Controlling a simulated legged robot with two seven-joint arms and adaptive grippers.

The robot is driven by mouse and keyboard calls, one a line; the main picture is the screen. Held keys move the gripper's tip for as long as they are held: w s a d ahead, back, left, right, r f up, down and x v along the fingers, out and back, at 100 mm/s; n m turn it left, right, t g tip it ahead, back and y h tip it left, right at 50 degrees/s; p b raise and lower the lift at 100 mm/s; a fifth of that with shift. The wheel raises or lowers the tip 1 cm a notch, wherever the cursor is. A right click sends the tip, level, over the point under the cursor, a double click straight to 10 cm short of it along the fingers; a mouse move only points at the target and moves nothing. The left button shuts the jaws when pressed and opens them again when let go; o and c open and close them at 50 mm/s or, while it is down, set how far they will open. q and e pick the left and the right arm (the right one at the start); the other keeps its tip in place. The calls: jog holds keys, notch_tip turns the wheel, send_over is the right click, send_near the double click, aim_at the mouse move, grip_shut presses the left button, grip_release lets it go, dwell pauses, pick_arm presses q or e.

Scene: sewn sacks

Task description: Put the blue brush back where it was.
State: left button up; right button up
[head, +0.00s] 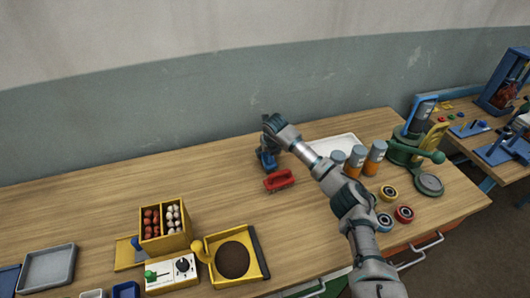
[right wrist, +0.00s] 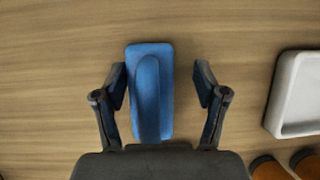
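The blue brush (right wrist: 150,92) lies on the wooden table in the right wrist view, its long side running away from my gripper. In the head view it shows as a blue patch (head: 266,161), partly hidden under my right gripper (head: 268,150). In the wrist view my right gripper (right wrist: 160,90) is open, with one finger on each side of the brush. The left finger is very close to the brush; a clear gap shows at the right finger. My left gripper is not in view.
A red brush-like object (head: 279,180) lies just in front of the blue one. A white tray (head: 351,137) and orange-and-grey jars (head: 354,163) stand to the right. A yellow box (head: 164,240) and yellow tray (head: 262,265) are front left. The table's back left is clear.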

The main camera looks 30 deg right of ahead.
aim_at(266, 158)
jog(key=shift+d+f, duration=0.15)
jog(key=shift+d, duration=0.2)
jog(key=shift+a, duration=0.2)
jog(key=shift+s+a+r, duration=0.1)
jog(key=shift+a+r, duration=0.65)
jog(key=shift+r, duration=0.25)
jog(key=v, duration=0.4)
jog(key=shift+a+p, duration=0.35)
jog(key=shift+p, duration=0.05)
jog(key=s+r, duration=0.1)
jog(key=r, duration=0.1)
jog(key=s+r, duration=0.1)
jog(key=r, duration=0.1)
jog(key=d+r, duration=0.1)
jog(key=r, duration=0.1)
jog(key=shift+s+p, duration=0.35)
jog(key=shift+s, duration=0.05)
jog(key=shift+a+r, duration=0.15)
jog(key=shift+a, duration=0.7)
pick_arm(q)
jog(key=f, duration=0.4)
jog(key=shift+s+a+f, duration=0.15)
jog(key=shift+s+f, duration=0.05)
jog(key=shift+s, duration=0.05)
pick_arm(e)
jog(key=shift+d, duration=0.1)
